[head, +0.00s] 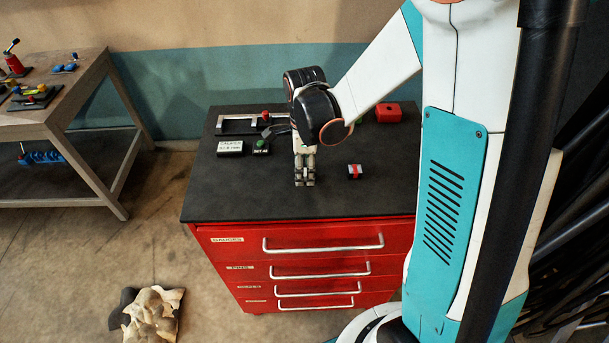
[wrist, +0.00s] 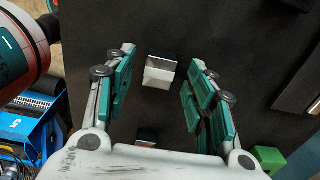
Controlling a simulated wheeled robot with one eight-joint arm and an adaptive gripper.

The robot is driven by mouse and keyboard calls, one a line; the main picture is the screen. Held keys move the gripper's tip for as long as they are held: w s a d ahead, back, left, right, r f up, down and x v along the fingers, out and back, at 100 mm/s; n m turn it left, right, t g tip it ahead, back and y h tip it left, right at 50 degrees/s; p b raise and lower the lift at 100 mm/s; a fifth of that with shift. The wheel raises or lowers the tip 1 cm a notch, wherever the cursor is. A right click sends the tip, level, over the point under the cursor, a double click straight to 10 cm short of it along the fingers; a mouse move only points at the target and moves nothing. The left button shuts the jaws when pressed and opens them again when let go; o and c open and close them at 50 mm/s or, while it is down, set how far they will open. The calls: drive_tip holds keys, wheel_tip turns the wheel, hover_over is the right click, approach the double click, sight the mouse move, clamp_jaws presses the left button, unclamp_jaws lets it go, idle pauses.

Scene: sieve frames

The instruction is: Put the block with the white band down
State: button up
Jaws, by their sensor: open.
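My gripper (head: 305,182) points down at the dark top of the red cabinet, its fingertips low over it, in the head view. In the wrist view my gripper (wrist: 162,62) is open, with a finger on each side of a small dark block with a pale band (wrist: 160,70). A gap shows between the block and both fingers. The block looks to be resting on the dark top. In the head view I cannot make it out behind the fingers.
A block with a red band (head: 355,171) lies right of my gripper on the cabinet top (head: 230,195). A red box (head: 388,112) stands at the back right. Labelled plates (head: 230,147), a green button (head: 261,146) and a metal frame (head: 237,124) are at left. The front strip is clear.

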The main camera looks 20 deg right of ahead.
drive_tip(key=shift+f, duration=0.45)
clamp_jaws()
drive_tip(key=shift+r, duration=0.1)
